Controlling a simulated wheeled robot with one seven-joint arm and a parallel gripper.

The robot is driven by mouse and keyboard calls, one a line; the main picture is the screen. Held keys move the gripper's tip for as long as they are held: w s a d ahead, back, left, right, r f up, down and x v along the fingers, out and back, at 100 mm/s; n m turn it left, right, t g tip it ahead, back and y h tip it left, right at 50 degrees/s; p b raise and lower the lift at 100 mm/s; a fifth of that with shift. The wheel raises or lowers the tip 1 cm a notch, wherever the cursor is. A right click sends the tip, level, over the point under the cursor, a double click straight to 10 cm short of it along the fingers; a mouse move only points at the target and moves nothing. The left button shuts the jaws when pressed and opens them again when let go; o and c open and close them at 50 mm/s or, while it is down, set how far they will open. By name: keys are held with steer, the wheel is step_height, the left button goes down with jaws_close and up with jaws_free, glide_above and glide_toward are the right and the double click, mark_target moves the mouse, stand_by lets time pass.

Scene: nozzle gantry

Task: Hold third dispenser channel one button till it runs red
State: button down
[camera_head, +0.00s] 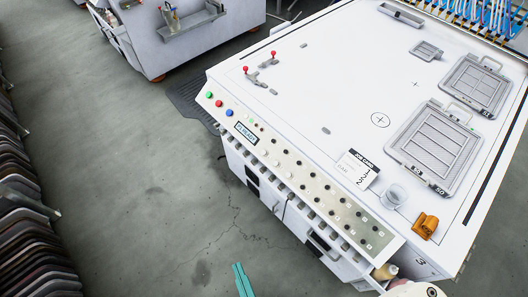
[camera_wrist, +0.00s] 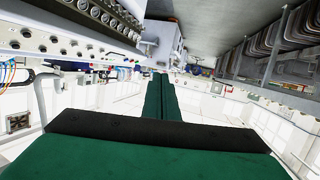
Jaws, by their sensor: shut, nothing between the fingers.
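A white machine (camera_head: 330,100) fills the right of the head view, with a sloped control panel (camera_head: 300,176) along its near edge. The panel carries rows of small dark and pale round buttons, a small lit display (camera_head: 246,133), and green (camera_head: 209,95), red (camera_head: 219,103) and blue (camera_head: 229,112) buttons. Which button is channel one is too small to read. A "3" is printed on the machine's near right side. My teal gripper (camera_head: 241,271) is low in front of the machine, apart from the panel. In the wrist view its green fingers (camera_wrist: 160,80) are together and empty.
A job card (camera_head: 357,170), a clear cup (camera_head: 394,195), an orange-brown object (camera_head: 425,226) and grey trays (camera_head: 437,148) are on the machine top. A small bottle (camera_head: 385,271) is by its near corner. Racked dark sheets (camera_head: 22,215) line the left. Grey floor (camera_head: 130,170) between is clear.

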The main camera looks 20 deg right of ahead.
steer(key=w+d+f+n+g+h, duration=0.1)
steer(key=w+f+n+g, duration=0.15)
steer(key=w+f, duration=0.65)
steer(key=g+h, duration=0.1)
steer(key=h, duration=0.7)
glide_toward(264, 153)
steer(key=a+f, duration=0.4)
steer(key=a, duration=0.2)
steer(key=w+d+r+m+g+h, duration=0.1)
steer(key=w+r+m+g+h, duration=0.1)
steer(key=r, duration=0.3)
steer(key=w+d+r+m+g+h, duration=0.1)
steer(key=w+d+r+m+h, duration=0.1)
steer(key=r, duration=0.4)
steer(key=shift+w+d+m+g+h, duration=0.25)
steer(key=shift+m+g+h, duration=0.1)
steer(key=shift+m+h, duration=0.4)
steer(key=shift+w+d+f, duration=0.3)
steer(key=shift+d+f, duration=0.5)
steer(key=shift+f, duration=0.4)
steer(key=shift+w+d+f, duration=0.25)
steer(key=shift+d+f, duration=0.55)
steer(key=shift+f, duration=0.35)
steer(key=shift+w+d+f, duration=0.3)
steer(key=shift+d+f, duration=0.45)
steer(key=shift+f, duration=0.45)
steer(key=shift+w+d+f, duration=0.1)
steer(key=shift+d+f, duration=0.15)
steer(key=shift+f, duration=0.1)
